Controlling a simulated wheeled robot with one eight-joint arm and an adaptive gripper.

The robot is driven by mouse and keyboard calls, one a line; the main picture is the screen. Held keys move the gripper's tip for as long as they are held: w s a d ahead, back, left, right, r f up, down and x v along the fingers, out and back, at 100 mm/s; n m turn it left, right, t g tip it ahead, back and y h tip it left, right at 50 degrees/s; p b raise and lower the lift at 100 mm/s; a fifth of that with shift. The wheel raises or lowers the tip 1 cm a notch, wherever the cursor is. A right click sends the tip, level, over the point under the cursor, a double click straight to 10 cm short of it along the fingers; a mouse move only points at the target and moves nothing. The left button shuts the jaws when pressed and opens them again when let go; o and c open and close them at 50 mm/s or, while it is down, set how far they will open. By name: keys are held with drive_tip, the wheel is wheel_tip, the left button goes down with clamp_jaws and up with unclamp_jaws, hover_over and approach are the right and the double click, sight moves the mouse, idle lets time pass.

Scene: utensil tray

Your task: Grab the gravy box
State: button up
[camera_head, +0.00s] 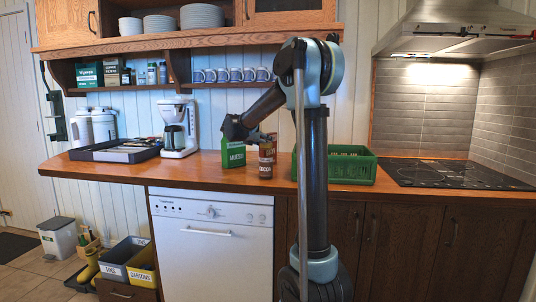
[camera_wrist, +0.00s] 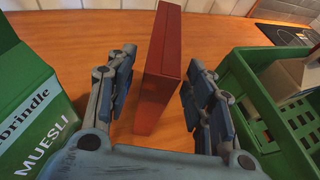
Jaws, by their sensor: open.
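A plain dark red box (camera_wrist: 160,75), which may be the gravy box, stands upright on the wooden counter in the wrist view. No label on it can be read there. My gripper (camera_wrist: 162,68) is open, with one finger on each side of the box and gaps between. In the head view, my gripper (camera_head: 252,138) is low over the counter, near a reddish-brown container (camera_head: 265,171) whose small lettering is hard to read. My arm and gripper hide part of this area.
A green muesli box (camera_head: 233,154) stands close on the left; it also fills the wrist view's left edge (camera_wrist: 30,115). A green crate (camera_head: 348,172) with things inside is close on the right. A coffee maker (camera_head: 177,128) and a dark tray (camera_head: 132,156) stand further left.

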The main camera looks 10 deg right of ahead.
drive_tip(key=x, duration=0.5)
drive_tip(key=shift+w+r, duration=0.15)
drive_tip(key=shift+w, duration=0.1)
drive_tip(key=shift+c, duration=0.3)
clamp_jaws()
